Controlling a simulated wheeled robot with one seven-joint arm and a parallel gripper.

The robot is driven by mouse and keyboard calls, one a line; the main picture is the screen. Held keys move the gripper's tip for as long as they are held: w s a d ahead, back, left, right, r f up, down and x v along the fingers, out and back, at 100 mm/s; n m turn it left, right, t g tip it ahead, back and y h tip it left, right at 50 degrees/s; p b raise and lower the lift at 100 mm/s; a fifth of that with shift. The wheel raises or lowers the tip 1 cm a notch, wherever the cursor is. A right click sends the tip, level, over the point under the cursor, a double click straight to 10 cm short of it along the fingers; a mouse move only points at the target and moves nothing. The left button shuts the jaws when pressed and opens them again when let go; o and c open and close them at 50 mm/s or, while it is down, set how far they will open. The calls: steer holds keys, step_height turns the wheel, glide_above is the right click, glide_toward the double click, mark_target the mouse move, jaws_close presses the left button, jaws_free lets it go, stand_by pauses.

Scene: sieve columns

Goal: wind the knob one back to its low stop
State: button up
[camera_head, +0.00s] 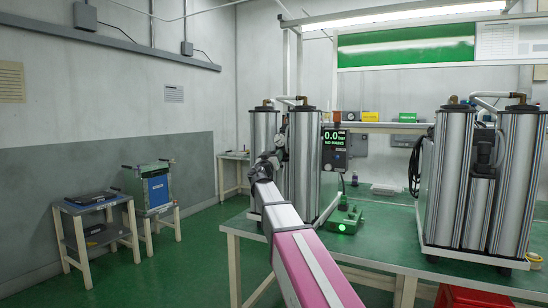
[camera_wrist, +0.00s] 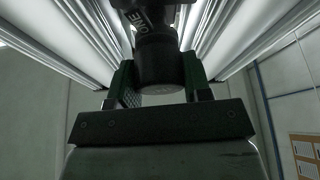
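Knob one (camera_wrist: 160,62) is a dark round knob below a dark body lettered "ONE" in the wrist view. It sits between the two green-edged fingers of my gripper (camera_wrist: 160,85), which appear to press on it from both sides. In the head view my gripper (camera_head: 279,146) is up against the left pair of silver columns (camera_head: 304,160), and the knob cannot be made out there. A black display (camera_head: 334,150) beside these columns reads 0.0 in green, with smaller words under it. The knob's pointer or stop marks are not visible.
A green bench (camera_head: 385,244) carries the left columns, a green box with a lit green lamp (camera_head: 344,221) and a right set of silver columns (camera_head: 480,185). Two small side tables (camera_head: 100,204) stand at the left wall. The floor between them and the bench is clear.

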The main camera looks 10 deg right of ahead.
steer(key=shift+c, duration=1)
steer(key=shift+n, duration=0.3)
